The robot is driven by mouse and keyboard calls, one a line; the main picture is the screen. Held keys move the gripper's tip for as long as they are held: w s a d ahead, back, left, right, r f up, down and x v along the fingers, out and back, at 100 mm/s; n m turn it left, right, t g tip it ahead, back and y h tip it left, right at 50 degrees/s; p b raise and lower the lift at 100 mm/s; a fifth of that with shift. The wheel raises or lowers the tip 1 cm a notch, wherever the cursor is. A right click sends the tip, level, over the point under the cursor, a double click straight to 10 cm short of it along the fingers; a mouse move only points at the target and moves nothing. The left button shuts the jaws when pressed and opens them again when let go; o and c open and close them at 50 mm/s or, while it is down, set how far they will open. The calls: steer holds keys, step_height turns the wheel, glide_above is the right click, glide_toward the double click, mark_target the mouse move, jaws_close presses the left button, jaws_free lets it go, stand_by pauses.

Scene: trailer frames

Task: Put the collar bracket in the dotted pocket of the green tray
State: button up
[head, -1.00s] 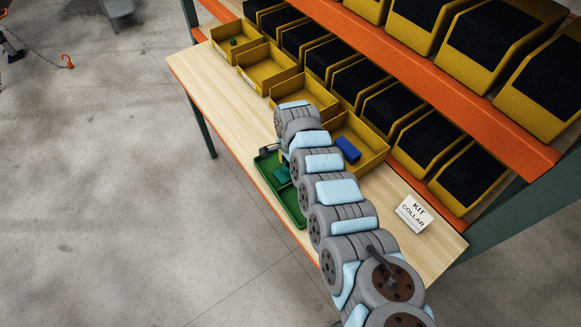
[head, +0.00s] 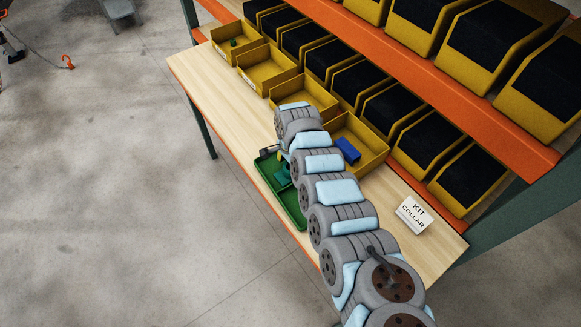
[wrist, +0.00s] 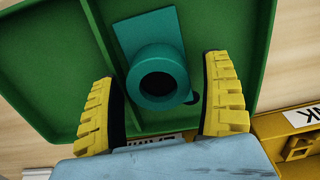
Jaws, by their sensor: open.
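The teal collar bracket (wrist: 158,78), a flat plate with a round hollow collar, lies in a compartment of the green tray (wrist: 265,25) in the wrist view. A dark round dot (wrist: 192,98) shows on the compartment floor beside the collar, so the bracket is in the dotted pocket. My gripper (wrist: 160,72) is open, its yellow fingers on either side of the collar with gaps to it. In the head view, the bracket (head: 282,176) shows in the tray (head: 291,208), and my arm hides most of my gripper.
Yellow bins line the bench's back; one holds a blue block (head: 348,150), another a small green part (head: 233,42). A "KIT COLLAR" card (head: 414,214) stands at the right. The bench (head: 215,80) is clear at the far left.

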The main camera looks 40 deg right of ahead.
step_height(320, 180, up, 6)
steer(key=shift+w+f+p, duration=0.1)
steer(key=shift+f+p, duration=0.05)
steer(key=shift+p, duration=0.2)
step_height(320, 180, up, 6)
stand_by(0.4)
